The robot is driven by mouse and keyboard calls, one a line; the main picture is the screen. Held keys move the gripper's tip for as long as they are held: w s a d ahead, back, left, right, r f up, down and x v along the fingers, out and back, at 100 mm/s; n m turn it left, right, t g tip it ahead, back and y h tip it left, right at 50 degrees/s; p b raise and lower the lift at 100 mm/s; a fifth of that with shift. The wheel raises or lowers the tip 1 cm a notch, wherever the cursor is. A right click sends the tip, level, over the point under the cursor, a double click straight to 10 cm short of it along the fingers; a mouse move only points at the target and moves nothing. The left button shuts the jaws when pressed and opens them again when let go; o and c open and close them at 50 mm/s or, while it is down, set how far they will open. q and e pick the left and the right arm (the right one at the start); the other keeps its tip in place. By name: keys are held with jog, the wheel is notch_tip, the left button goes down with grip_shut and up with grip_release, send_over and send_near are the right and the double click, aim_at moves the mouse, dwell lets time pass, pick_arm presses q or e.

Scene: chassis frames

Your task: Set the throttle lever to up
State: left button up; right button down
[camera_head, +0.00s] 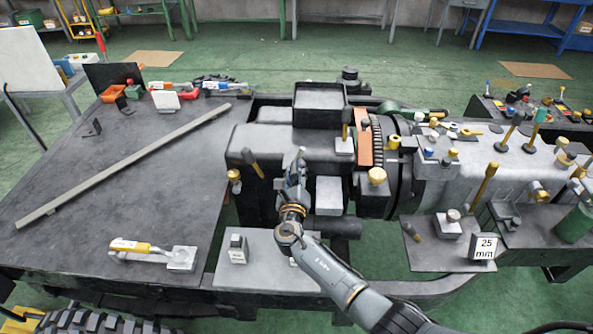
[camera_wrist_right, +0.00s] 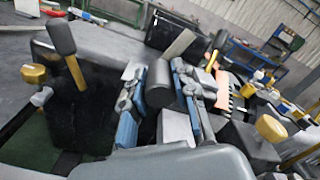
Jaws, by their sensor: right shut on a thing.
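My right gripper (camera_head: 296,160) stands at the front of the dark machine block (camera_head: 270,140). In the right wrist view its blue-grey fingers (camera_wrist_right: 160,100) are shut on a dark rounded handle (camera_wrist_right: 160,84). This handle looks like a lever's grip and may be the throttle lever; its lower part and its tilt are hidden by the fingers. Another lever with a black grip (camera_head: 250,158) and a brass stem stands to the left, apart from the gripper; it also shows in the right wrist view (camera_wrist_right: 62,38). My left gripper is not in view.
A brass knob (camera_head: 234,175) sits left of the gripper, and a grey block (camera_head: 328,195) close to its right. More levers and knobs crowd the machine (camera_head: 470,155) at right. The dark table (camera_head: 120,190) at left carries a long bar (camera_head: 130,165) and a yellow-handled tool (camera_head: 130,246).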

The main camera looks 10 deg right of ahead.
jog(key=c, duration=1.1)
grip_release()
jog(key=shift+o, duration=0.2)
jog(key=shift+s+a, duration=0.1)
jog(key=shift+s, duration=0.05)
jog(key=v, duration=1.1)
jog(key=shift+s, duration=0.3)
jog(key=shift+a, duration=0.1)
